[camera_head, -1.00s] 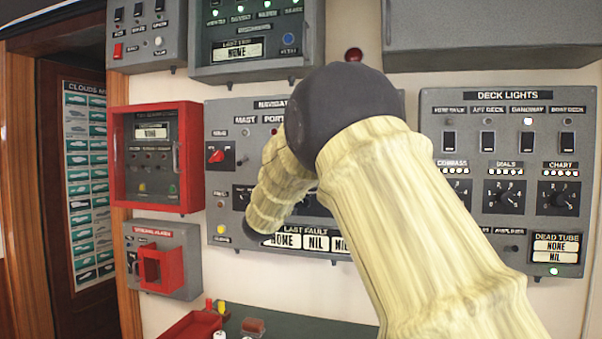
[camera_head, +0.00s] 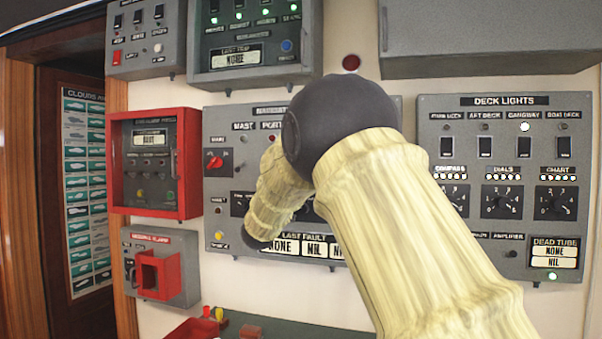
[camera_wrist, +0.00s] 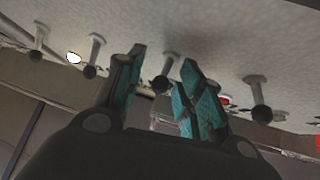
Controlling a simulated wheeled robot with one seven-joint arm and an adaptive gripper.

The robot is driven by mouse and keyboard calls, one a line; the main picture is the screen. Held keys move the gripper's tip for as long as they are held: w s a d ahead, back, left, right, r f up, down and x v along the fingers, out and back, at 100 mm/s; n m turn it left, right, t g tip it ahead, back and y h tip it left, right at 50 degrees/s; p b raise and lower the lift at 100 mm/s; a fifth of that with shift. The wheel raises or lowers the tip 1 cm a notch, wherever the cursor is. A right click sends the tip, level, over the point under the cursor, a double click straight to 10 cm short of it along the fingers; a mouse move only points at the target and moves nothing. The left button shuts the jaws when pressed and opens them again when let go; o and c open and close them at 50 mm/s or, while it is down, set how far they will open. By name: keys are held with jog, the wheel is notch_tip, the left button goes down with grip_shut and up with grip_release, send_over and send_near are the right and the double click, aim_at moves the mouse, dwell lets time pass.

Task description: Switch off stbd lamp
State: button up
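The navigation panel (camera_head: 224,130) is on the wall at the centre of the head view. Its MAST and PORT labels show; my arm covers the part to their right, so the stbd switch and its lamp cannot be made out. In the wrist view several levers with dark round ends stick out of a pale panel face (camera_wrist: 225,30). My gripper (camera_wrist: 163,62) has two teal-padded fingers, apart. One lever (camera_wrist: 161,84) shows in the gap between them; I cannot tell whether they touch it. A bright white lamp (camera_wrist: 74,58) is to the left. No lever's label is readable.
The deck lights panel (camera_head: 462,106) is to the right. A red-framed box (camera_head: 118,160) and a red-guarded alarm switch (camera_head: 158,272) are to the left. A grey cabinet (camera_head: 490,40) juts out above. Small red and yellow items (camera_head: 212,313) stand on the green surface below.

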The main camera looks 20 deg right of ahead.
jog(key=v, duration=1.1)
jog(key=shift+s+a+f, duration=0.15)
jog(key=shift+s+f, duration=0.1)
jog(key=shift+f, duration=0.05)
